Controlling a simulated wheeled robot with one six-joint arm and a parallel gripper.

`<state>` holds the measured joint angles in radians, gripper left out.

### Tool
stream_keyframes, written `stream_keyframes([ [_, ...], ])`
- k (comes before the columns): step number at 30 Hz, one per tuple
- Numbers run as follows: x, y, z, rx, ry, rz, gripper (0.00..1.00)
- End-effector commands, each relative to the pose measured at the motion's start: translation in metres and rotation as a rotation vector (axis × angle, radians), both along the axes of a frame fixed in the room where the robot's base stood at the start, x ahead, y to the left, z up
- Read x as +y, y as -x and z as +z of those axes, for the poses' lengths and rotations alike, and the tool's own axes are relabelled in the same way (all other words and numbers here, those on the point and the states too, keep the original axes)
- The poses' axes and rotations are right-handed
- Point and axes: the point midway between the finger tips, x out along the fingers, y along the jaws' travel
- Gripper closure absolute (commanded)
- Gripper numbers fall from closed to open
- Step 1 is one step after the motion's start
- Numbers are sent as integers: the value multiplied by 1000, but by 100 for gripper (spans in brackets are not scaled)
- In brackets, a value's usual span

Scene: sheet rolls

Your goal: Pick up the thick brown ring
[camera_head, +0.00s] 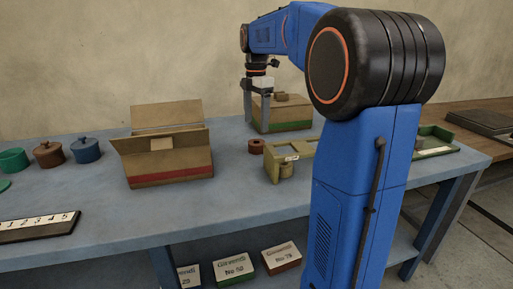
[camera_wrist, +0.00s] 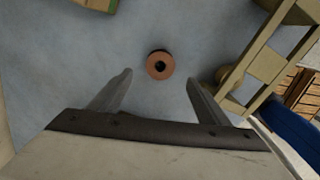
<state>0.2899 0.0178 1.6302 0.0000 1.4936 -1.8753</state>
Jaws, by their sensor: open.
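The thick brown ring (camera_head: 256,146) lies flat on the blue-grey table, between the open cardboard box and a small wooden stand. In the wrist view the ring (camera_wrist: 160,65) shows its dark central hole and sits ahead of the fingertips, roughly midway between them. My gripper (camera_head: 258,118) points down above the table near the ring in the head view. Its two fingers are apart in the wrist view (camera_wrist: 160,78), with nothing between them. The height of the fingertips above the table is hard to tell.
A wooden stand (camera_head: 273,166) is close right of the ring, and it fills the right side of the wrist view (camera_wrist: 255,62). A box with a green band (camera_head: 285,115) stands behind. An open box with a red band (camera_head: 170,172) stands left. Lidded pots (camera_head: 85,150) are farther left.

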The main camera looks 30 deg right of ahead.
Motion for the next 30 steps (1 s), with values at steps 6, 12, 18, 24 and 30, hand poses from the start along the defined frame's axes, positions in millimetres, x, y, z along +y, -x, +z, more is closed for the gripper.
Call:
stream_keyframes([
  [6, 0, 0, -23, 1, 0, 0, 30],
  [12, -1, 0, -36, 2, -1, -1, 30],
  [18, -3, 0, -63, 2, -1, 0, 30],
  [24, -3, 0, -77, 1, 0, 0, 30],
  [30, -3, 0, -78, 0, 0, 0, 30],
])
